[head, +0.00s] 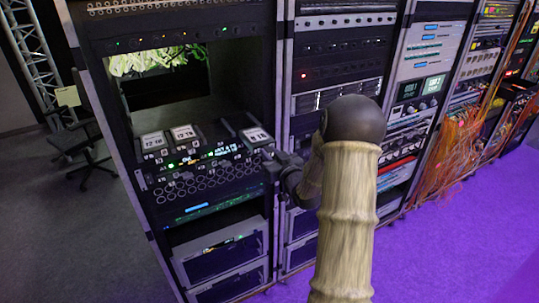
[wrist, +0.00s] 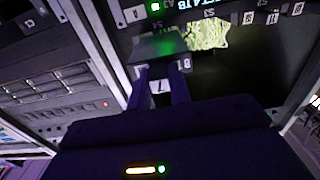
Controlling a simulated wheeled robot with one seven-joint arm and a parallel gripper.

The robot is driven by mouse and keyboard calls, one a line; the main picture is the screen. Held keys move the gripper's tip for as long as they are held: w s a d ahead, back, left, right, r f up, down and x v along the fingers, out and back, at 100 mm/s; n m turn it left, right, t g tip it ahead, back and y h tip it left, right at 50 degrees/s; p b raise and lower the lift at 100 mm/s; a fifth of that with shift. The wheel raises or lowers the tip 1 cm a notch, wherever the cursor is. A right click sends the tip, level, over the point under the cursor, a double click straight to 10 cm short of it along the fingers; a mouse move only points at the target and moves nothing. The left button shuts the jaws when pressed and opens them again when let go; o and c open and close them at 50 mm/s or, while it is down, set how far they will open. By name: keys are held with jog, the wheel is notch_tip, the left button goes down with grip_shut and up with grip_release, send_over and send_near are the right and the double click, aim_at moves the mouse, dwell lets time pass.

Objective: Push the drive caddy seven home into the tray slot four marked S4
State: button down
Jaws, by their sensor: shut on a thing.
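My gripper (head: 272,163) is at the right end of the drive tray (head: 205,185) in the head view. In the wrist view its two dark fingers (wrist: 162,80) are shut on a dark caddy (wrist: 160,47), with a white label reading 7 between them. A dark caddy with a white top label (head: 256,136) sits just beyond my gripper in the head view and looks like the held one. How deep it sits is not clear.
Two white-labelled caddies (head: 183,133) stand further left in the tray. The rack's right upright (head: 284,100) is close beside my gripper. Neighbouring racks with loose orange cables (head: 460,140) stand to the right. Purple-lit floor (head: 450,240) is open in front.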

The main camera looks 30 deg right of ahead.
aim_at(265, 148)
jog(key=shift+a, duration=0.1)
jog(key=shift+w, duration=0.75)
jog(key=shift+w, duration=0.6)
jog(key=shift+w+a, duration=0.1)
jog(key=shift+w, duration=0.2)
jog(key=shift+r, duration=0.1)
jog(key=shift+s, duration=0.1)
jog(key=shift+b, duration=0.6)
